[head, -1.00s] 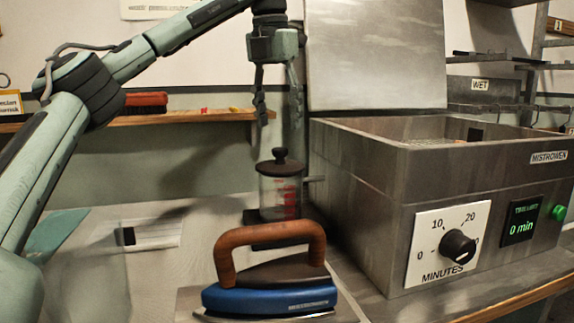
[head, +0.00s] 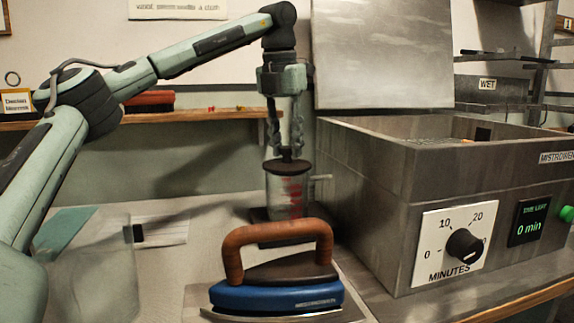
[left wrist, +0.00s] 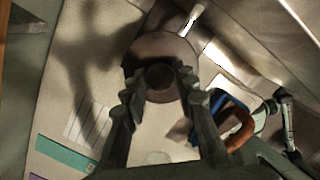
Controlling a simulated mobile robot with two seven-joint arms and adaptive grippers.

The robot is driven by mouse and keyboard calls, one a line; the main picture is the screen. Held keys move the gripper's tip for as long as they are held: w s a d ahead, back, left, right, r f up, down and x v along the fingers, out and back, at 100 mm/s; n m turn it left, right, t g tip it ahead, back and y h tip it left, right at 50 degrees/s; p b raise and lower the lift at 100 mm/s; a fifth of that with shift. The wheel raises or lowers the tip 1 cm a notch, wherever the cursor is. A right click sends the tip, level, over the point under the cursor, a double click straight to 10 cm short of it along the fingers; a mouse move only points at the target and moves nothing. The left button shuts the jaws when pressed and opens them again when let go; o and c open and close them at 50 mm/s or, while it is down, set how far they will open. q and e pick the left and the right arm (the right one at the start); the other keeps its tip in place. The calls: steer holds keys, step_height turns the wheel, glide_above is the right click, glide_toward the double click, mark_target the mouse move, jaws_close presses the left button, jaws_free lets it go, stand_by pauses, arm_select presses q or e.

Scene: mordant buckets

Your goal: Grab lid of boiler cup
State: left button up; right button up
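The boiler cup (head: 287,195) is a clear cup with red markings, standing behind the iron and left of the steel box. Its dark round lid (head: 277,167) with a knob on top is on it. The lid also shows in the left wrist view (left wrist: 160,48), with its knob (left wrist: 160,77) between the fingers. My left gripper (head: 286,146) points down just above the lid, fingers apart on either side of the knob. It looks open and empty; I cannot tell whether a finger touches the knob. My right gripper cannot be made out.
A blue iron with a brown handle (head: 277,235) stands in front of the cup. A steel box with a minutes dial (head: 463,245) stands close on the right, its lid raised. A shelf (head: 200,118) runs behind.

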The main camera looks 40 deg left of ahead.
arm_select(q)
jaws_close()
steer(key=shift+r, duration=0.1)
